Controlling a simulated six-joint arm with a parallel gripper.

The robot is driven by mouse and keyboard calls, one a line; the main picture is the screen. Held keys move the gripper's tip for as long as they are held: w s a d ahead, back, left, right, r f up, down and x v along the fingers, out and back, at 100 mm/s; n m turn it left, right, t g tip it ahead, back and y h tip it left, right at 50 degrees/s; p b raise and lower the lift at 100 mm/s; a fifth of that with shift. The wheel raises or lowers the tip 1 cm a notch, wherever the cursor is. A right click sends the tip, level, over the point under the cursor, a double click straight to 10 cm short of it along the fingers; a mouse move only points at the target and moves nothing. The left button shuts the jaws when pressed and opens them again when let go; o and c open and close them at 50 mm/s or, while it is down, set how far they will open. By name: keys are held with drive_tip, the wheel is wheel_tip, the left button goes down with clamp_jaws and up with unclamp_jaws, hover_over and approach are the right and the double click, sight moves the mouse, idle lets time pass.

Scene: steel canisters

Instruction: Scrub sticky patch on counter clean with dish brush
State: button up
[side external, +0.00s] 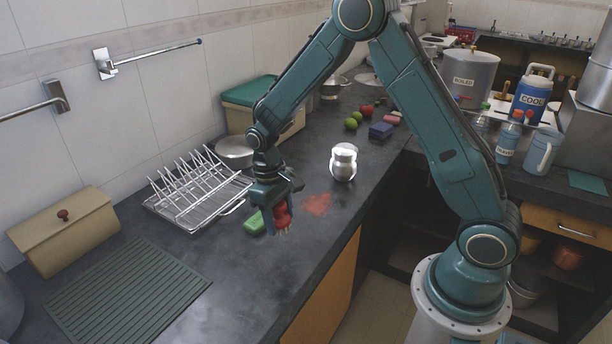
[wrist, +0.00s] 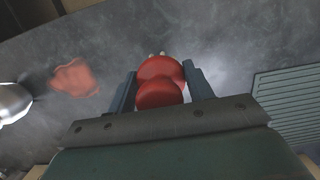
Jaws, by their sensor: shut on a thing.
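The sticky patch (side external: 317,204) is a flat reddish stain on the dark counter (side external: 225,275); it also shows at the left of the wrist view (wrist: 74,78). My gripper (side external: 277,203) is shut on the red dish brush (side external: 283,216), with the brush's pale bristle tips just visible at its lower end. In the wrist view the brush (wrist: 160,82) sits between the two fingers, its rounded red body hiding most of the bristles. The brush is to the left of the patch in the side view, apart from it. I cannot tell whether the bristles touch the counter.
A green sponge (side external: 255,223) lies beside the brush. A steel canister (side external: 343,162) stands behind the patch. A wire dish rack (side external: 195,190) is at left, with a ribbed green mat (side external: 127,290) in front. Fruit and a blue block (side external: 381,131) lie farther back.

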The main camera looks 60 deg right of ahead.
drive_tip(key=s+d+r, duration=0.1)
drive_tip(key=s+d, duration=0.1)
drive_tip(key=d, duration=0.9)
drive_tip(key=s+d, duration=0.2)
drive_tip(key=d, duration=0.9)
drive_tip(key=shift+s+d+r, duration=0.15)
drive_tip(key=shift+s+r, duration=0.2)
drive_tip(key=shift+r, duration=0.05)
